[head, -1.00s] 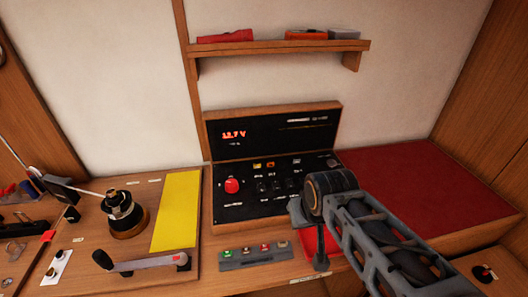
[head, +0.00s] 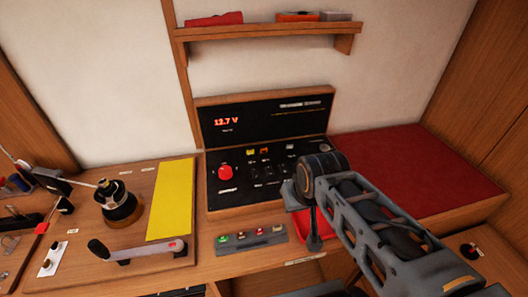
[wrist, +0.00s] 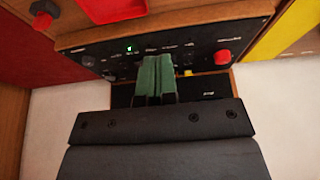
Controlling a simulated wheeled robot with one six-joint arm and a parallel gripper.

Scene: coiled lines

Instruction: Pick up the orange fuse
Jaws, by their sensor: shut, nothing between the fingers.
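The dark panel (head: 235,195) stands at the back of the bench with a red knob (head: 224,171) and small switches. The yellow piece (wrist: 187,72) shows just right of the fingers; no orange piece shows there. In the head view, my arm hides the fingertips.
A grey strip (head: 230,249) with several small coloured buttons or fuses lies in front of the panel. A winch (head: 120,205) and its handle (head: 140,251) are at left by a yellow board (head: 172,200). A red cushion (head: 410,170) lies right. A shelf (head: 250,32) hangs above.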

